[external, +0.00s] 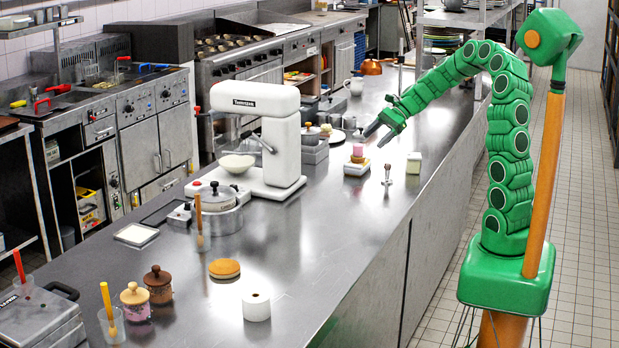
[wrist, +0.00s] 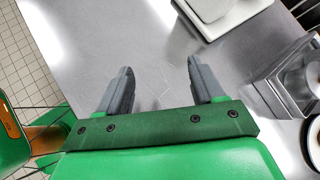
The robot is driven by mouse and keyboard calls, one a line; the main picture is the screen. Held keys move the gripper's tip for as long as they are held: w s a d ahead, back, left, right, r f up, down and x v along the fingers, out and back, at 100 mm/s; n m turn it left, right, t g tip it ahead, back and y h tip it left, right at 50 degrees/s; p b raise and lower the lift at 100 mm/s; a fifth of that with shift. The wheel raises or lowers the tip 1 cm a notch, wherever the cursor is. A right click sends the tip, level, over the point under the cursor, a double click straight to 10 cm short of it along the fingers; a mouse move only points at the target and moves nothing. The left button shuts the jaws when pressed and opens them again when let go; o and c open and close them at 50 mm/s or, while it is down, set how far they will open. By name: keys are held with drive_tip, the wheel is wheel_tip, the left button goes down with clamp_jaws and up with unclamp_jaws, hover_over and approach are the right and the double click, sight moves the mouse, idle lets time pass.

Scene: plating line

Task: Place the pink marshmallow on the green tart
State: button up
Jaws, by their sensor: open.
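A small pink piece (external: 357,150), which looks like the pink marshmallow, sits atop a brownish piece on a low white block (external: 355,170) on the steel counter. I cannot make out a green tart for certain; a small pale block with a greenish lower part (external: 413,164) stands to the right. My gripper (external: 374,132) is open and empty, above the counter close to the pink piece. In the wrist view, its two grey fingers (wrist: 161,78) are wide apart with only bare counter between them. The pink piece is not seen there.
A white stand mixer (external: 255,140) and a lidded pot (external: 217,195) stand to the left. A small shaker (external: 387,175) stands near the white block. The mid-counter is clear.

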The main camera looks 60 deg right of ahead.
drive_tip(key=s+a+r+n+g+h, duration=0.1)
drive_tip(key=s+a+n+g, duration=0.2)
drive_tip(key=s+a+n, duration=0.5)
drive_tip(key=s+a+n+g+h, duration=0.1)
drive_tip(key=s+a+n+g, duration=0.25)
drive_tip(key=s+a, duration=0.55)
drive_tip(key=s+a+f+n+g+h, duration=0.1)
drive_tip(key=s+n+h, duration=0.4)
drive_tip(key=s+n, duration=0.5)
drive_tip(key=s+g, duration=0.1)
drive_tip(key=s, duration=0.6)
drive_tip(key=shift+s+a+f+n+h, duration=0.15)
drive_tip(key=shift+s+f+n+h, duration=0.1)
drive_tip(key=shift+n+h, duration=0.15)
